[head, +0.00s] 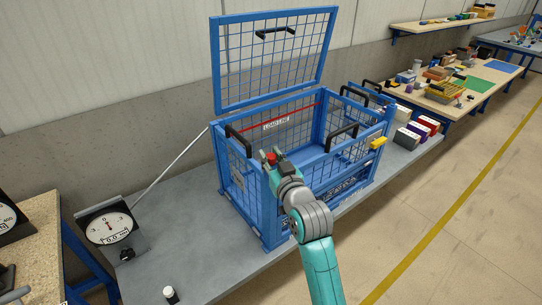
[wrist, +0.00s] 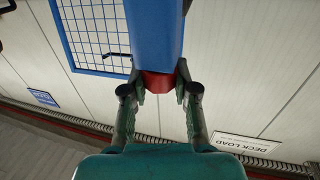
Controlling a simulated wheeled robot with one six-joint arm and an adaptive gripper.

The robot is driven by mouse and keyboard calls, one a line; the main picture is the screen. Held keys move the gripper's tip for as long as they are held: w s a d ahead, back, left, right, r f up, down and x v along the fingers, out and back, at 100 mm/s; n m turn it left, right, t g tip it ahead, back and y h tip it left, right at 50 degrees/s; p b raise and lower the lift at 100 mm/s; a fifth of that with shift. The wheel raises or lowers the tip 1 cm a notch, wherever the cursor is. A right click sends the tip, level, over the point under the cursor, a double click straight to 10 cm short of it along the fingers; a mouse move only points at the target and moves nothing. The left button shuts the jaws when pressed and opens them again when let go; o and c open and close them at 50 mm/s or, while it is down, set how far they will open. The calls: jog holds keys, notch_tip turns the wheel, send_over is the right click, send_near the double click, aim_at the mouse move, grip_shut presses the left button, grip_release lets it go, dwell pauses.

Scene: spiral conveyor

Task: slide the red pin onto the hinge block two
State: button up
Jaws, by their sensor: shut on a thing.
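My gripper (head: 277,164) is at the near left corner of a blue mesh crate (head: 262,222), at about the height of its top rim. It is shut on the red pin (head: 271,157). In the wrist view the red pin (wrist: 158,82) sits between the two fingertips, with its far end against or just behind a blue post (wrist: 155,35). I cannot tell whether they touch. Hinge block two cannot be told apart from the crate's blue frame; my gripper may hide it.
The crate's mesh lid (head: 272,62) stands open at the back. Black handles (head: 238,140) rise from the rim, and a yellow block (head: 378,143) sits at its right. A dial gauge (head: 108,228) stands left on the grey bench (head: 190,215). Coloured boxes (head: 428,124) stand right.

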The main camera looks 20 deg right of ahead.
jog(key=shift+f, duration=0.2)
jog(key=o, duration=1)
jog(key=shift+o, duration=0.2)
jog(key=s, duration=1.2)
jog(key=shift+d, duration=0.3)
